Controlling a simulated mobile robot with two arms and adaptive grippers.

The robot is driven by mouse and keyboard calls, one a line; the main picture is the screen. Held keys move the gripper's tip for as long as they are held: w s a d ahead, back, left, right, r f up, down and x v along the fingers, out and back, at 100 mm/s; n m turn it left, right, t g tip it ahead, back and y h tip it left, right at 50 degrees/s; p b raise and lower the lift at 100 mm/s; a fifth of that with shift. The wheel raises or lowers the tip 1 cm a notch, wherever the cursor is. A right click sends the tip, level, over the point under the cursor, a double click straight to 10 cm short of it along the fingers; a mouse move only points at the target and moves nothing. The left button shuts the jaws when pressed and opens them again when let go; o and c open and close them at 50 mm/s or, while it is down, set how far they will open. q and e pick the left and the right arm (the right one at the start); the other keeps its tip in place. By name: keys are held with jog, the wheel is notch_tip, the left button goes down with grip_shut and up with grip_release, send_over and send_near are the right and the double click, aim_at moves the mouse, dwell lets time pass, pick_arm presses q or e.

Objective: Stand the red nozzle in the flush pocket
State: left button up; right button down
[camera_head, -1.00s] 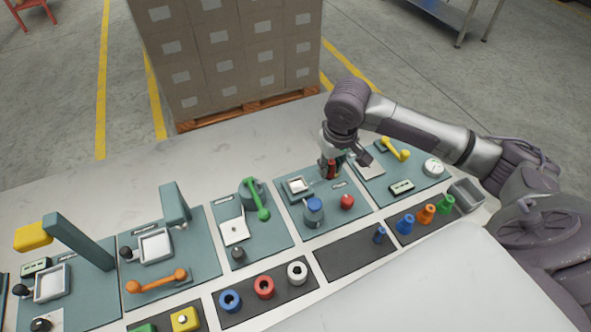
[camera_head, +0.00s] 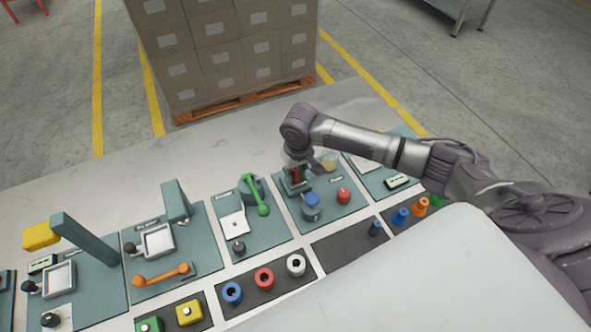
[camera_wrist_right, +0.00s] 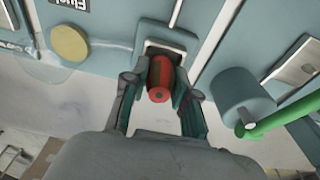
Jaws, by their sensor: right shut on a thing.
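The red nozzle (camera_head: 296,174) is in my right gripper (camera_head: 297,180). My left gripper is not in view.
A blue-topped pot (camera_head: 312,206) and a red knob (camera_head: 343,196) stand close in front of the gripper. A green lever (camera_head: 254,195) is to the left. Blue and orange nozzles (camera_head: 401,217) stand farther right.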

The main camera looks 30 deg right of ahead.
jog(key=c, duration=0.9)
grip_release()
jog(key=shift+f, duration=0.1)
notch_tip(320, 180, up, 12)
jog(key=s+b, duration=0.1)
jog(key=shift+s+b, duration=0.2)
jog(key=shift+b, duration=0.1)
